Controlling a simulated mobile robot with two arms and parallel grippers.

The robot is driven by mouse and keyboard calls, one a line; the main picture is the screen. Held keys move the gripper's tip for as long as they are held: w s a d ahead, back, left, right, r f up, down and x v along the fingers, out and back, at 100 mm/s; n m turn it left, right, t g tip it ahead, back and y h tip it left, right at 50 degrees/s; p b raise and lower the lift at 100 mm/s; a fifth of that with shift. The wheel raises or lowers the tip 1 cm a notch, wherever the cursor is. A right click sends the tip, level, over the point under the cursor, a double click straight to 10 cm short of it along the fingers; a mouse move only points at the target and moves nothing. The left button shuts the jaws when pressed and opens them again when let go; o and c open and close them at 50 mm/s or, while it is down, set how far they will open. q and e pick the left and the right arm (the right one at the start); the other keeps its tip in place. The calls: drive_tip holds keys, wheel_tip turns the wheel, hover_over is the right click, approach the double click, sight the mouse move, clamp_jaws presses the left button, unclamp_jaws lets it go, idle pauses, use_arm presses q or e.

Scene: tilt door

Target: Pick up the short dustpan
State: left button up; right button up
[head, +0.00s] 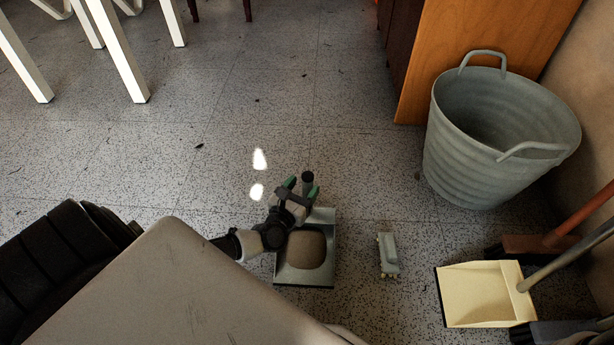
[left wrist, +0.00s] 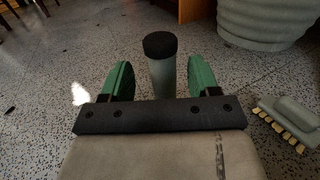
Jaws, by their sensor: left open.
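The short dustpan (head: 328,272) lies on the speckled floor at the lower middle of the head view, a grey metal pan with a brown rounded patch inside. Its grey handle with a black cap rises at the far side; the handle (left wrist: 161,72) stands upright in the left wrist view. My left gripper (head: 301,187) is over the far end of the pan. In the left wrist view its green fingers (left wrist: 160,82) are open, one on each side of the handle, with gaps visible. The gripper partly hides the pan and lower handle. My right gripper is out of view.
A brush (head: 388,255) lies just right of the dustpan. A yellow long-handled dustpan (head: 485,295) and a broom (head: 535,244) are at the right. A ribbed grey tub (head: 470,150) stands by the wooden cabinet (head: 480,55).

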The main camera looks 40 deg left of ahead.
use_arm(q)
drive_tip(key=w, duration=0.1)
drive_tip(key=w+b, duration=0.1)
drive_tip(key=w, duration=0.2)
drive_tip(key=shift+a+f+b, duration=0.1)
drive_tip(key=shift+f+b, duration=0.2)
drive_tip(key=shift+b, duration=0.1)
drive_tip(key=shift+w+r, duration=0.1)
drive_tip(key=shift+w, duration=0.05)
drive_tip(key=shift+c, duration=0.4)
clamp_jaws()
